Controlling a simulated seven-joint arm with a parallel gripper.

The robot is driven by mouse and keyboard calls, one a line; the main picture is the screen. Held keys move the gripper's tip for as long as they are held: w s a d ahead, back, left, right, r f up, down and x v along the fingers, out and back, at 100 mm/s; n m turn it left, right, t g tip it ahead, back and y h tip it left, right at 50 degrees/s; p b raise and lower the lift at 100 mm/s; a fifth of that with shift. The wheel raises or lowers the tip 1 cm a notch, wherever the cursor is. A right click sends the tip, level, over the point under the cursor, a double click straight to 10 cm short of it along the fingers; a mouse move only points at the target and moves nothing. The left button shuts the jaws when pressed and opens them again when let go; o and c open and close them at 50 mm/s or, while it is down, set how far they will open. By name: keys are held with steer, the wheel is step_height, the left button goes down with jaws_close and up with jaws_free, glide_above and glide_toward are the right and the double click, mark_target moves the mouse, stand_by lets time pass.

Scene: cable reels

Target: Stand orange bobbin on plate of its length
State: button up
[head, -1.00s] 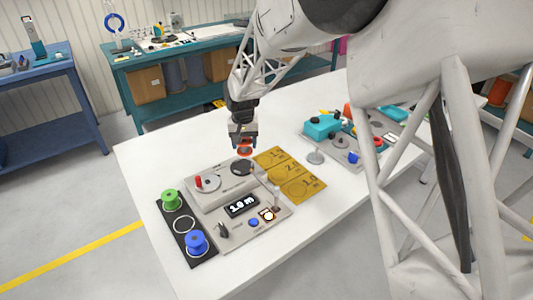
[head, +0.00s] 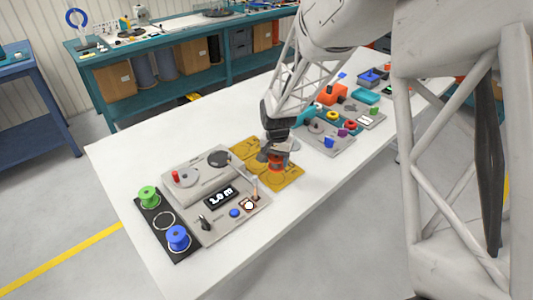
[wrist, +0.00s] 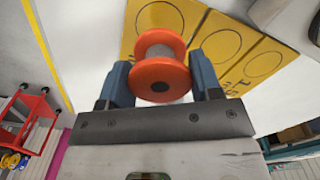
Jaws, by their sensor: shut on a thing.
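The orange bobbin (wrist: 160,78), with orange flanges and a grey wound core, is between the two fingers of my gripper (wrist: 161,70) in the wrist view. The fingers are shut on it from both sides. In the head view my gripper (head: 277,155) holds the bobbin (head: 276,165) above the yellow plates (head: 247,152). In the wrist view the yellow plates (wrist: 258,65) bear outlined circles of different sizes; their labels are only partly readable. The bobbin covers part of the leftmost plate there. Its height above that plate is hard to tell.
A grey measuring unit (head: 185,205) with a lit display stands left of the plates. A black tray (head: 165,222) holds a green bobbin (head: 148,196) and a blue bobbin (head: 178,238). Grey and teal trays with small parts (head: 335,140) lie beyond my gripper. White table is clear at the front.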

mark_target(276, 169)
steer(key=shift+f, duration=0.1)
stand_by(0.3)
steer(key=shift+f, duration=2.2)
steer(key=shift+f, duration=0.2)
steer(key=shift+f, duration=0.1)
steer(key=o, duration=1)
steer(key=shift+r, duration=4)
